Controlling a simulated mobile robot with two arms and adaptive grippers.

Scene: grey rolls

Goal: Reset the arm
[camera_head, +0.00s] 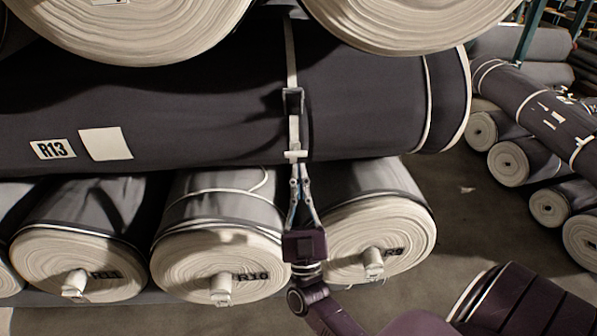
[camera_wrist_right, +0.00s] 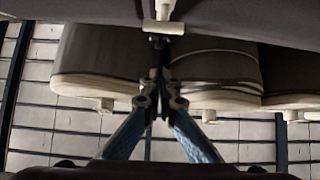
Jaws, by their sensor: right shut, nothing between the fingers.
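My right gripper (camera_head: 298,183) shows in the head view, just below the white strap end (camera_head: 296,155) on the long dark roll (camera_head: 215,95). Its fingers are together with nothing seen between them. In the right wrist view the gripper (camera_wrist_right: 160,78) points at the strap end (camera_wrist_right: 164,27), which hangs just beyond the fingertips; I cannot tell whether they touch. The strap runs down the front of the roll through a dark buckle (camera_head: 292,101). My left gripper is in neither view.
Grey rolls with pale ends, labelled R10 (camera_head: 219,264) and R9 (camera_head: 368,240), lie below the long roll on both sides of my gripper. More rolls (camera_head: 508,163) are stacked at the right. Bare floor (camera_head: 465,215) shows between them.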

